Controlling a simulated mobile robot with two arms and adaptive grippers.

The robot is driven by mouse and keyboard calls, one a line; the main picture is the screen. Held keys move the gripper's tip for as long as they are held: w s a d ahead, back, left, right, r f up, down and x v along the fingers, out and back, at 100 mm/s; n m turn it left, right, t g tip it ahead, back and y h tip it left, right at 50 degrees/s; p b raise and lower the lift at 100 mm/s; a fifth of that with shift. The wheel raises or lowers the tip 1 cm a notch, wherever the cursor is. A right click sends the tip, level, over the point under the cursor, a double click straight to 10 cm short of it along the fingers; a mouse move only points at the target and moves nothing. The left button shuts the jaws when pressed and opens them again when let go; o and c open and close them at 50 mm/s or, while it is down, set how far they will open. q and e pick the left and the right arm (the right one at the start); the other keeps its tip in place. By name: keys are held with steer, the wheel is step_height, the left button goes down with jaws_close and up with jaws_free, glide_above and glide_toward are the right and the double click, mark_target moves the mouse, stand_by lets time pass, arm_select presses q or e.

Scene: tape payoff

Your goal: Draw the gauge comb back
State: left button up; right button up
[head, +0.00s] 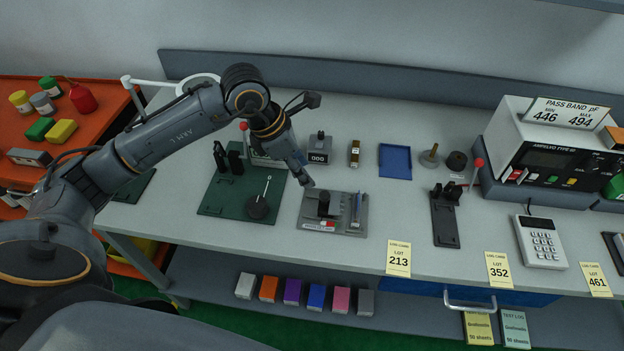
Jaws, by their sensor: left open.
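A grey fixture plate (338,230) lies on the bench near the middle. It carries a black upright post (323,203) and a red-and-white label. A slim upright piece with a blue edge (356,210) stands at its right side; it may be the gauge comb, but it is too small to be sure. My left gripper (304,180) reaches in from the left and points down, just behind and left of the black post. It is open and seems apart from the fixture. Its fingers are small and partly overlapped in this view. My right gripper is not in view.
A green plate (222,202) with a dial and black clips lies left of the fixture. A counter marked 000 (319,157), a blue tray (395,146) and a black stand (444,228) are around it. The tester (540,180) stands right. Bench between fixture and stand is clear.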

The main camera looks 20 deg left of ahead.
arm_select(q)
steer(key=shift+v, duration=1.15)
